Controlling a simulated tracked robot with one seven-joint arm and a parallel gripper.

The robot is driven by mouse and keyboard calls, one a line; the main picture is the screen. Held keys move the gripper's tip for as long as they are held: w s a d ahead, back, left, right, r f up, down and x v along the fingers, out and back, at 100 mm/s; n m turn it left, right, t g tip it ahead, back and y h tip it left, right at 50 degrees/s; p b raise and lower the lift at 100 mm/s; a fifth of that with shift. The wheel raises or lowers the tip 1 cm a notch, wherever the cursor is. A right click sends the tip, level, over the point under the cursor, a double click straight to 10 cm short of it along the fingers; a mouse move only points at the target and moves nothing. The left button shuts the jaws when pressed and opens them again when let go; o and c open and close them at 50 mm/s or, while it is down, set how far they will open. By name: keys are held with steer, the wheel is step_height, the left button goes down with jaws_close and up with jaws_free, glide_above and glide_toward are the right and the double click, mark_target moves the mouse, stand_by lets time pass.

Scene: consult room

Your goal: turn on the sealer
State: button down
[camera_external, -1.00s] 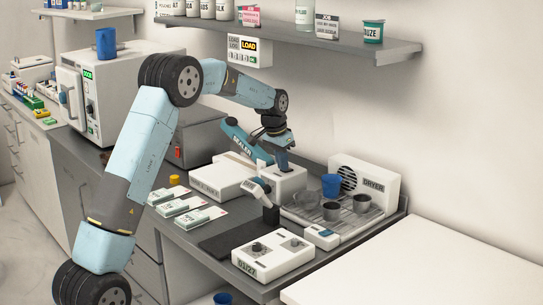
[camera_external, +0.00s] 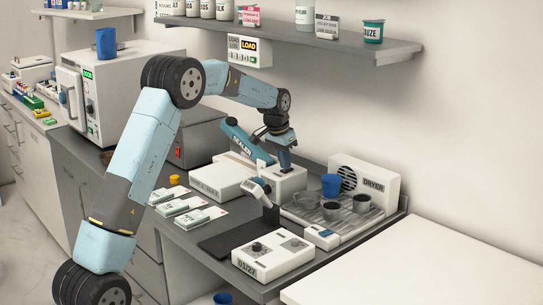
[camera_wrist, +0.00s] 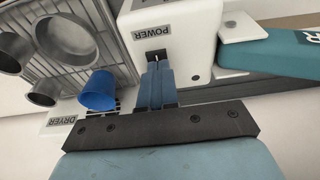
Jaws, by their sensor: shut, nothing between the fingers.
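The sealer has a teal arm (camera_external: 238,138) lettered SEALER over a white body (camera_external: 222,178); the teal arm also shows in the wrist view (camera_wrist: 270,52). Beside it is a white box (camera_external: 287,183), lettered POWER in the wrist view (camera_wrist: 195,45). A small dark switch (camera_wrist: 156,54) sits below that lettering, partly hidden by my fingers. My gripper (camera_external: 285,168) is shut and empty, pointing down over the white box. In the wrist view my fingertips (camera_wrist: 157,64) are at the switch; I cannot tell whether they touch it or which way it is set.
A dryer (camera_external: 370,185) with a wire rack, metal cups and a blue cup (camera_external: 331,185) stands right of the box. A handheld tool (camera_external: 258,190) on a stand and a white control unit (camera_external: 272,254) are in front. White packets (camera_external: 184,205) lie left.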

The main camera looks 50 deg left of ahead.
steer(key=shift+w+r, duration=0.1)
steer(key=shift+w, duration=0.05)
steer(key=shift+r, duration=0.55)
steer(key=s+v, duration=0.2)
steer(key=v, duration=1)
steer(key=shift+s, duration=0.2)
steer(key=s+d+r+t, duration=0.1)
steer(key=s+d+r, duration=0.2)
steer(key=s+d, duration=0.35)
steer(key=s+d+r, duration=0.3)
steer(key=s, duration=0.6)
steer(key=s+d+r+t, duration=0.1)
steer(key=s+d+r, duration=0.25)
steer(key=s, duration=0.45)
steer(key=s+d+f, duration=0.2)
steer(key=s+f, duration=0.1)
steer(key=s, duration=0.5)
steer(key=s+d+f, duration=0.2)
steer(key=s, duration=0.6)
steer(key=s+d+f+t, duration=0.1)
steer(key=s+d+f, duration=0.2)
steer(key=s, duration=0.5)
steer(key=shift+s+f, duration=0.15)
steer(key=shift+f, duration=0.15)
